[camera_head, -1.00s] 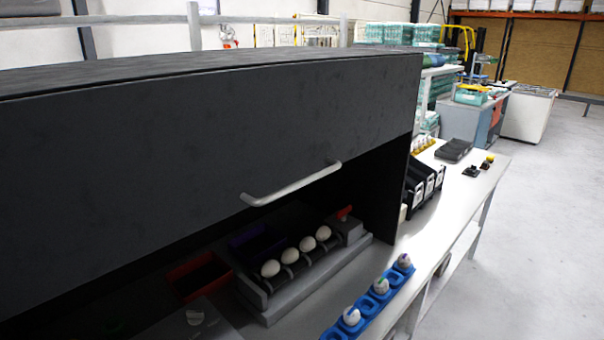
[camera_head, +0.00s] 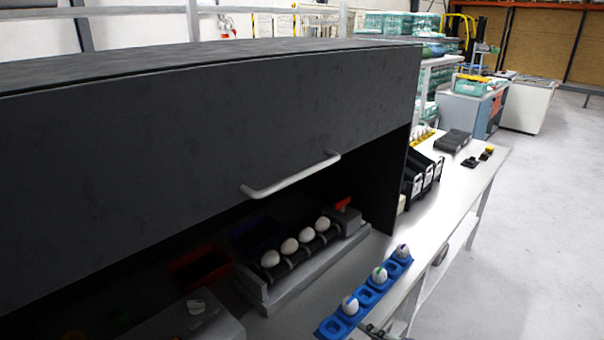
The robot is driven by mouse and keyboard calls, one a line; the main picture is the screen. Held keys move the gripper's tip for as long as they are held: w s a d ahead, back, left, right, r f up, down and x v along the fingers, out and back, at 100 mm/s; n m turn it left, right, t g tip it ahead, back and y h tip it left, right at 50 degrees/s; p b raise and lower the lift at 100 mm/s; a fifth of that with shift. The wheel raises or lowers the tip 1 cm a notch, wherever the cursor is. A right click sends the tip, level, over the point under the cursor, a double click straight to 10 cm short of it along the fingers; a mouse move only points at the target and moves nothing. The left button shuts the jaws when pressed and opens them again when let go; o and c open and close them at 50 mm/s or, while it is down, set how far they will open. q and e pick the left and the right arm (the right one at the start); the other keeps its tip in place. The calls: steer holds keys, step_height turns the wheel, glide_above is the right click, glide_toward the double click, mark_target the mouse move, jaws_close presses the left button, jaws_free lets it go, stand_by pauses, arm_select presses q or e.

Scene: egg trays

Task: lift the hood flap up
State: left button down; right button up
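The hood is a large black box, and its front flap (camera_head: 200,140) hangs down over the upper part of the opening. A light grey bar handle (camera_head: 292,177) is fixed near the flap's lower edge, with nothing touching it. Below the flap, the opening shows a row of several white eggs (camera_head: 304,235) on a dark roller rack. Neither of my grippers can be made out in the head view.
A blue tray (camera_head: 332,327) with egg cups, some holding eggs, lies in front of the hood. Red (camera_head: 201,268) and dark blue bins sit inside. Black bins (camera_head: 424,172) stand right of the hood on the white table (camera_head: 446,205). Open floor lies right.

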steer(key=w+a+r+n+t+y, duration=0.1)
steer(key=w+a+r+n+y, duration=0.1)
steer(key=r+n, duration=0.35)
steer(key=w+a+r+n+t+y, duration=0.1)
steer(key=w+r+n+t+y, duration=0.15)
steer(key=r, duration=0.55)
steer(key=n+y, duration=0.5)
steer(key=n, duration=0.2)
glide_toward(302, 172)
steer(key=shift+h, duration=0.25)
steer(key=p+x, duration=0.5)
steer(key=x, duration=0.5)
steer(key=shift+f, duration=0.15)
jaws_close()
